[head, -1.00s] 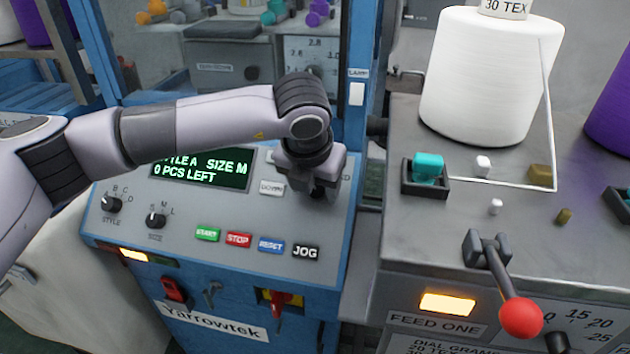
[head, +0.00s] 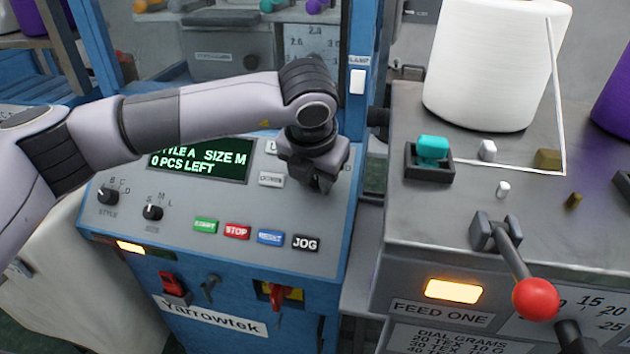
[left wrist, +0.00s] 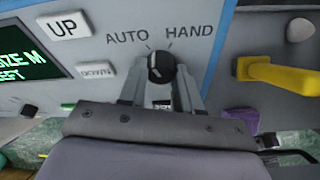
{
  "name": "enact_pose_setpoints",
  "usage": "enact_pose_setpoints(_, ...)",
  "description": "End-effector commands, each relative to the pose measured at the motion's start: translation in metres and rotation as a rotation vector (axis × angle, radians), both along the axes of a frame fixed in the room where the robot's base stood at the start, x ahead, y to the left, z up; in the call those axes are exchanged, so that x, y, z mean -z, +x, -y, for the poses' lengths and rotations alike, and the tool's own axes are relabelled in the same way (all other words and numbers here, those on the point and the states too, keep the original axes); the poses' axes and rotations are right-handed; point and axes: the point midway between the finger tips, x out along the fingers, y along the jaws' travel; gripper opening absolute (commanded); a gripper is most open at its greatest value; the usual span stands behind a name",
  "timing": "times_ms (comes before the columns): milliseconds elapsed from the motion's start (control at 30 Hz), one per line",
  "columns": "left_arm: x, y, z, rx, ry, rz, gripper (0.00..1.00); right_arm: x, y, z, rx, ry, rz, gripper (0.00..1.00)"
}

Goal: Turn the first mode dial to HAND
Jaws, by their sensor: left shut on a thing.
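The mode dial (left wrist: 160,67) is a small black knob on the grey panel, with AUTO printed at its upper left and HAND at its upper right. Its pale mark seems to lean up and left, toward AUTO, but it is too small to be sure. My left gripper (head: 318,183) is at the panel's upper right and hides the dial in the head view. In the left wrist view its two fingers (left wrist: 160,86) stand on either side of the knob, shut on it. My right gripper is not in view.
The panel also has a style dial (head: 108,196), a size dial (head: 152,212) and a JOG button (head: 305,243). A lever with a red ball (head: 536,298) stands to the right. A yellow handle (left wrist: 290,78) is right of my fingers in the wrist view.

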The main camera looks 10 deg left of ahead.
Motion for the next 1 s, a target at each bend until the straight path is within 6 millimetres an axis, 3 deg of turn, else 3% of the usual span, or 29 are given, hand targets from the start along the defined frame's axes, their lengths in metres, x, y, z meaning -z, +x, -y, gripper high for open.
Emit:
enact_pose_setpoints(200, 0.005, 0.000, 0.002, 0.143, 0.111, 0.004, 0.02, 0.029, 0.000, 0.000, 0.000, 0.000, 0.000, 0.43)
enact_pose_setpoints(600, 0.003, 0.000, 0.003, 0.439, 0.345, 0.003, 0.02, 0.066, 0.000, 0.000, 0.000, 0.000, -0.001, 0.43)
enact_pose_setpoints(1000, 0.002, -0.001, 0.004, 0.658, 0.517, 0.002, 0.02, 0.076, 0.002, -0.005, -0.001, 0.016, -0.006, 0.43)
